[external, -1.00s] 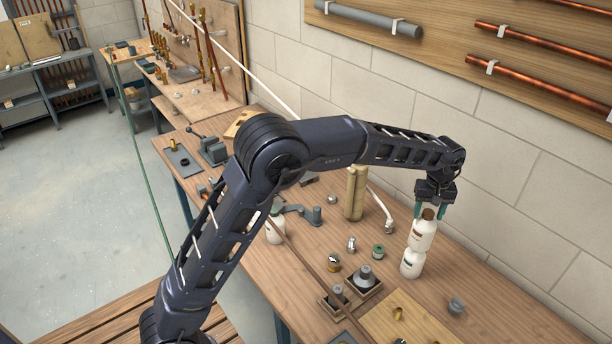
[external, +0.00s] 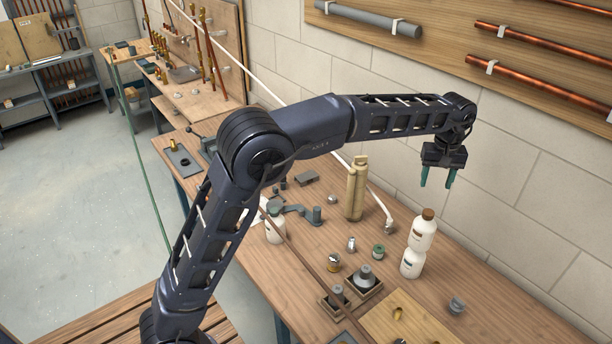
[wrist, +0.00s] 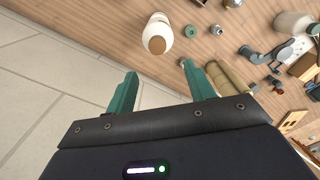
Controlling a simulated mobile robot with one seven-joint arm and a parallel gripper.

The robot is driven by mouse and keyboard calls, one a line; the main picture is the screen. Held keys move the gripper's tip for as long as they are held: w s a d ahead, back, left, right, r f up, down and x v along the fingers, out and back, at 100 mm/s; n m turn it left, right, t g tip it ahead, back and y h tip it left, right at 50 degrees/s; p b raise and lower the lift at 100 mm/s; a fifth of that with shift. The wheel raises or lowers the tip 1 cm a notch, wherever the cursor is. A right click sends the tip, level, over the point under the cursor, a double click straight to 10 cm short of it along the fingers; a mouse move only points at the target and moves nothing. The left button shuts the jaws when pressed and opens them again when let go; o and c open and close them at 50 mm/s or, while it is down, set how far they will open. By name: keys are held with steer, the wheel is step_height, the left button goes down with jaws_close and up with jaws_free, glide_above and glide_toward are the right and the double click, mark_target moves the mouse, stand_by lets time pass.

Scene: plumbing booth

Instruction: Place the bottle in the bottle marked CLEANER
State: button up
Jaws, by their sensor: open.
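Two white bottles stand stacked on the workbench. The upper bottle (external: 422,234), with a brown cap, sits upright on top of the lower bottle (external: 411,264). The lower bottle's label is too small to read. The wrist view shows the stack from above, with the upper bottle's brown cap (wrist: 157,45) nearest. My gripper (external: 436,184) is open and empty, above and behind the stack toward the wall, and touches neither bottle. Its green fingers (wrist: 157,84) are spread apart in the wrist view. Another white bottle (external: 274,230) stands farther left, partly hidden by my arm.
A tan cylindrical object (external: 356,190) stands left of the stack. The block wall (external: 540,150) is close behind my gripper.

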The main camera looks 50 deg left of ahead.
steer(key=s+a+r+m+t, duration=0.15)
steer(key=s+a, duration=0.25)
steer(key=s, duration=0.4)
steer(key=s+a+r+m, duration=0.1)
steer(key=s+a+r, duration=0.2)
steer(key=s, duration=0.6)
steer(key=s+a+r+m+t, duration=0.1)
steer(key=s+a+r+m, duration=0.2)
steer(key=s, duration=0.5)
steer(key=s+a+f+m, duration=0.1)
steer(key=s+f, duration=0.3)
steer(key=s, duration=0.5)
steer(key=s+a+f+m+t, duration=0.1)
steer(key=s+f, duration=0.3)
steer(key=s, duration=0.4)
steer(key=s+a+f+m+t, duration=0.1)
steer(key=s+a+f, duration=0.2)
steer(key=s, duration=0.6)
steer(key=shift+s+a+f, duration=0.3)
steer(key=shift+a+f, duration=0.05)
steer(key=shift+f, duration=0.15)
